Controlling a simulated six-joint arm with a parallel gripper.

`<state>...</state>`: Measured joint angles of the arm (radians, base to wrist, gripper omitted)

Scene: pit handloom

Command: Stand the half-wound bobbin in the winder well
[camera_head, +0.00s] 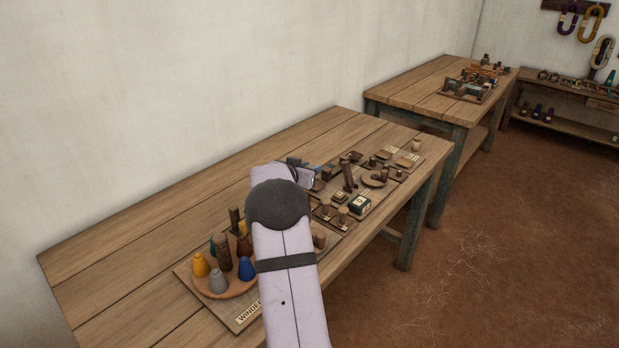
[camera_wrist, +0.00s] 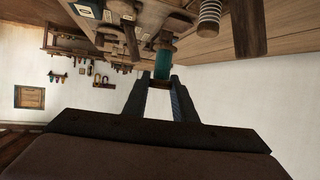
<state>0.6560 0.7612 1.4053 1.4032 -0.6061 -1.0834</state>
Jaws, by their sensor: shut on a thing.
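My gripper (camera_wrist: 161,88) is shut on a teal-wound bobbin with a brown end, the half-wound bobbin (camera_wrist: 163,62), seen between the fingertips in the wrist view. In the head view my own arm covers most of the gripper, and only a dark part of it (camera_head: 296,162) shows beyond the wrist. The bobbin is held over the workbench; its height above the top is hard to judge. I cannot make out the winder well in either view. A board with a label starting "WINDE" (camera_head: 248,312) lies at the near end of the bench, partly hidden by my arm.
A round tray (camera_head: 212,292) holds several coloured cones and dark posts left of my arm. The bench's left part (camera_head: 120,255) is clear.

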